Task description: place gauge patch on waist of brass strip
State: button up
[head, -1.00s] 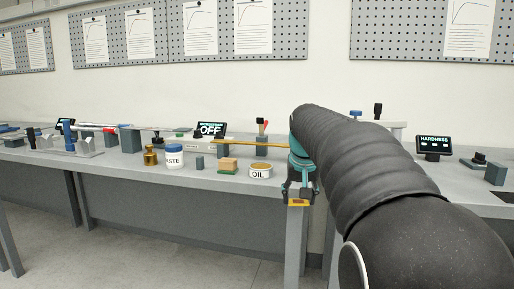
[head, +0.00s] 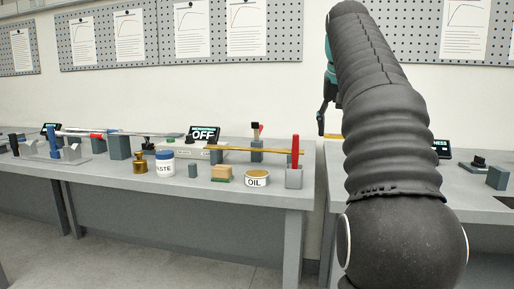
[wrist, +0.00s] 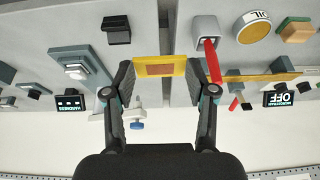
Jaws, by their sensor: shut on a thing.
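The gauge patch, yellow with an orange-brown centre (wrist: 159,69), is held between both fingertips of my gripper (wrist: 160,77) in the wrist view. In the head view my gripper (head: 322,116) is partly hidden behind my arm, right of the brass strip and higher. The brass strip (head: 235,149) is a thin golden bar lying raised above the left bench. It also shows in the wrist view (wrist: 262,77), right of the patch and apart from it. A red upright piece (head: 295,150) stands at its right end on a grey block (head: 294,178). The strip's waist is too small to make out.
An OIL tin (head: 257,179), a sponge-like block (head: 222,172), a PASTE jar (head: 165,164) and a brass weight (head: 140,162) stand in front of the strip. A display reading OFF (head: 203,134) stands behind it. A gap separates the two benches.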

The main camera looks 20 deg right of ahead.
aim_at(253, 149)
jog(key=i, duration=0.85)
jog(key=u, duration=0.05)
